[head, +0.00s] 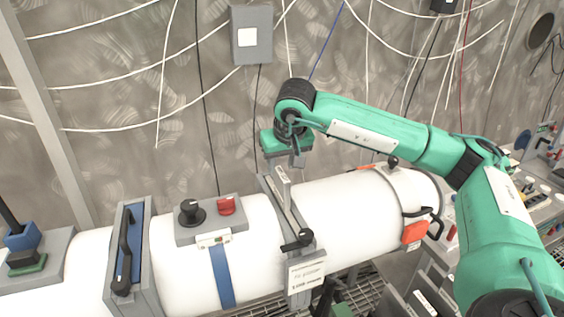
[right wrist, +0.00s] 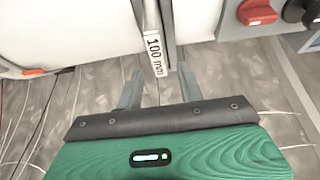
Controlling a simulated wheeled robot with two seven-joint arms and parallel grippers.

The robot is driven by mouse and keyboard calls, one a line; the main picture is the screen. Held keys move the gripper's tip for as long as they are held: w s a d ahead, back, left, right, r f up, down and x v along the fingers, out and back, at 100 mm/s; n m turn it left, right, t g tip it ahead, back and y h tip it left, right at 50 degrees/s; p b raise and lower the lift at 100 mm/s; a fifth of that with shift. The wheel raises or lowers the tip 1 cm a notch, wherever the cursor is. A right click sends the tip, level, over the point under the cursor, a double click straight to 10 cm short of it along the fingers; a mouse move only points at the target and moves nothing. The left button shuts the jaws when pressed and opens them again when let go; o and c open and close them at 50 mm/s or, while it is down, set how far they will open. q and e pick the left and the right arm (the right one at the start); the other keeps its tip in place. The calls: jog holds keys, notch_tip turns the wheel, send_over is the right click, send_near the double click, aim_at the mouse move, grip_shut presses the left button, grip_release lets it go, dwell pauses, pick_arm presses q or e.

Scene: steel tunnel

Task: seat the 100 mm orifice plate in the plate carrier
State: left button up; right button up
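The plate carrier (head: 292,222) is a grey band with a slot across the white pipe. A pale upright tab, the visible part of the orifice plate (head: 283,176), stands up out of the carrier. In the right wrist view the plate's tab (right wrist: 154,52) reads "100 mm"; its disc is hidden, and I cannot tell how deep it sits. My right gripper (head: 292,160) is just above the tab, fingers pointing down. In its wrist view the right gripper (right wrist: 158,75) is open, with the tab's end between the fingertips and gaps on both sides. My left gripper is not in view.
A black clamp knob (head: 298,241) and a white label (head: 307,275) are on the carrier. Left of it stand a grey box with a black knob and red switch (head: 226,205) and a blue-faced frame with a black handle (head: 124,250). An orange tag (head: 414,232) hangs at right.

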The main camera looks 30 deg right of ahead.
jog(key=shift+r+p, duration=0.4)
jog(key=shift+p, duration=0.05)
jog(key=shift+r+p, duration=0.45)
jog(key=shift+s+a+r+b, duration=0.1)
jog(key=shift+s+r+b, duration=0.2)
jog(key=shift+r+b, duration=0.35)
jog(key=d+b+v, duration=0.1)
jog(key=b+v, duration=0.1)
jog(key=v, duration=0.8)
jog(key=shift+s+a, duration=0.15)
jog(key=shift+a, duration=0.35)
jog(key=shift+f, duration=0.1)
